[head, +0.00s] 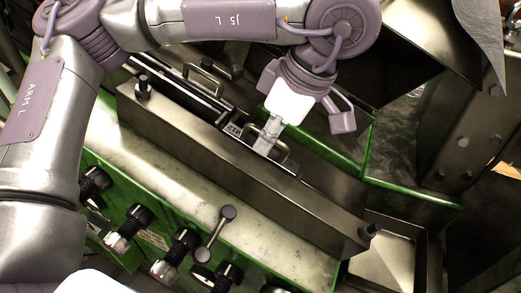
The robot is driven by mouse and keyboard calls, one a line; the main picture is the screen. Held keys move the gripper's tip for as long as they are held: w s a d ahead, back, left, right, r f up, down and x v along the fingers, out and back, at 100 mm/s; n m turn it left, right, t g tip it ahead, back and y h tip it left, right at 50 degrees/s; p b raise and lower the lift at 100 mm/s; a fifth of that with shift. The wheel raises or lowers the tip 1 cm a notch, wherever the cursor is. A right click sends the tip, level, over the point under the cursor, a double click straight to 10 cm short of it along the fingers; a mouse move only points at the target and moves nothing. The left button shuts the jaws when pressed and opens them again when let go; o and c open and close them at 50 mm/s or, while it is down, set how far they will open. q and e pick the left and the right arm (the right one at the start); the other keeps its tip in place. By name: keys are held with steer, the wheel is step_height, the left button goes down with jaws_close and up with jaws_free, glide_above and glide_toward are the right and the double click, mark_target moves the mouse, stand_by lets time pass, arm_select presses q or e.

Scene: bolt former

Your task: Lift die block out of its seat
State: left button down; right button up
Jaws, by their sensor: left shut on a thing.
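The die block (234,131) is a dark metal block with an arched bar handle (284,152) on top. It sits in a long slot behind a thick steel bar, in the middle of the head view. My left gripper (266,147) reaches down from the upper right and is shut on the die block's handle. The fingers and palm hide part of the handle and block. I cannot tell whether the block is raised from its seat. My right gripper is not in view.
The long steel bar (240,170) runs along the front of the slot, with upright pins at its ends. A second handle (207,75) stands farther up the slot. Black knobs and a lever (215,233) line the green front. A metal tray (385,262) is at lower right.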

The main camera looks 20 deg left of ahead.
arm_select(q)
steer(key=shift+r, duration=0.25)
steer(key=shift+p+v, duration=1.8)
steer(key=shift+v, duration=1.2)
steer(key=shift+d, duration=0.15)
steer(key=shift+s+r, duration=0.1)
steer(key=s+r+h+b, duration=0.2)
steer(key=s+r+h, duration=0.2)
steer(key=s, duration=0.6)
steer(key=shift+a+r+b, duration=0.2)
steer(key=shift+r+b, duration=0.2)
steer(key=shift+r, duration=0.05)
steer(key=shift+w+f, duration=0.1)
